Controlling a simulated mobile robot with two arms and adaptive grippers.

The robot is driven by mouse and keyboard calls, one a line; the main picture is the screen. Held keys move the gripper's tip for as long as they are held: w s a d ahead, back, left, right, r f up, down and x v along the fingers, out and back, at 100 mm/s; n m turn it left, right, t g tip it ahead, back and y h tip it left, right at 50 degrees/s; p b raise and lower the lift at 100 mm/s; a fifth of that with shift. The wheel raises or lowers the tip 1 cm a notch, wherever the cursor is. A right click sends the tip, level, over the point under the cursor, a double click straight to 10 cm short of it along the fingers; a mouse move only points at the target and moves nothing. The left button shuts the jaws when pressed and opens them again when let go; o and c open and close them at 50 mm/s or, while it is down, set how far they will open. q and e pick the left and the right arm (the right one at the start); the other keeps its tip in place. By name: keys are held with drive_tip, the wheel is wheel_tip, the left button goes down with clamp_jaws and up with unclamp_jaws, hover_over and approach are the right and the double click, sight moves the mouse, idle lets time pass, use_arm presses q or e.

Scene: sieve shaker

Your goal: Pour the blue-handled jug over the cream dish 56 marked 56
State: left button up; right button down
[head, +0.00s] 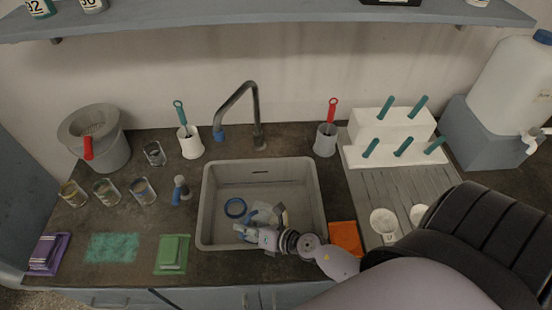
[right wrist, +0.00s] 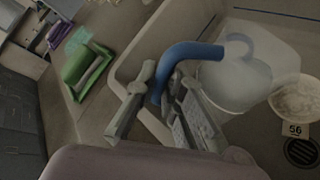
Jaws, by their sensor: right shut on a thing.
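My right gripper (head: 262,232) is low over the sink (head: 212,225). In the right wrist view its fingers (right wrist: 165,95) are shut on the blue handle (right wrist: 190,52) of a translucent white jug (right wrist: 255,75). The jug also shows in the head view (head: 264,212), partly hidden by the gripper. The cream dish 56 (right wrist: 296,98) shows in the right wrist view, to the right of the jug and apart from the fingers, with a white "56" tag (right wrist: 295,130) beside it. Pale material lies in it. I cannot tell the dish's number in the head view. My left gripper is not in view.
A blue ring (head: 235,208) shows in the sink. A tall tap (head: 257,110) stands behind it. An orange pad (head: 345,237) and a draining board (head: 362,190) with two white dishes are to the right. Several glasses and a green sponge block (head: 172,253) are to the left.

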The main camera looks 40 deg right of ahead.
sight(249, 215)
drive_tip(key=shift+w+d+f+b, duration=0.25)
drive_tip(key=shift+f+b, duration=0.15)
drive_tip(key=shift+b, duration=0.1)
drive_tip(key=shift+d+r+m, duration=0.1)
drive_tip(key=shift+r+m, duration=0.25)
drive_tip(key=shift+m, duration=0.05)
drive_tip(key=shift+r+y, duration=0.25)
drive_tip(key=shift+y, duration=0.15)
drive_tip(key=shift+d, duration=0.1)
drive_tip(key=shift+w+d+r, duration=0.1)
drive_tip(key=shift+r+m+b, duration=0.15)
drive_tip(key=shift+m+b, duration=0.15)
drive_tip(key=shift+d+r, duration=0.1)
drive_tip(key=shift+r+y, duration=0.3)
drive_tip(key=shift+r, duration=0.05)
drive_tip(key=shift+m+y, duration=0.4)
drive_tip(key=shift+m, duration=0.3)
drive_tip(key=shift+w+d+r+p, duration=0.15)
drive_tip(key=shift+r+p, duration=0.15)
drive_tip(key=shift+r, duration=0.35)
drive_tip(key=shift+s+d+r+p, duration=0.1)
drive_tip(key=shift+d+r+p, duration=0.15)
drive_tip(key=shift+r, duration=0.45)
drive_tip(key=shift+w+d+r+p, duration=0.1)
drive_tip(key=shift+r+p, duration=0.2)
drive_tip(key=shift+r, duration=0.35)
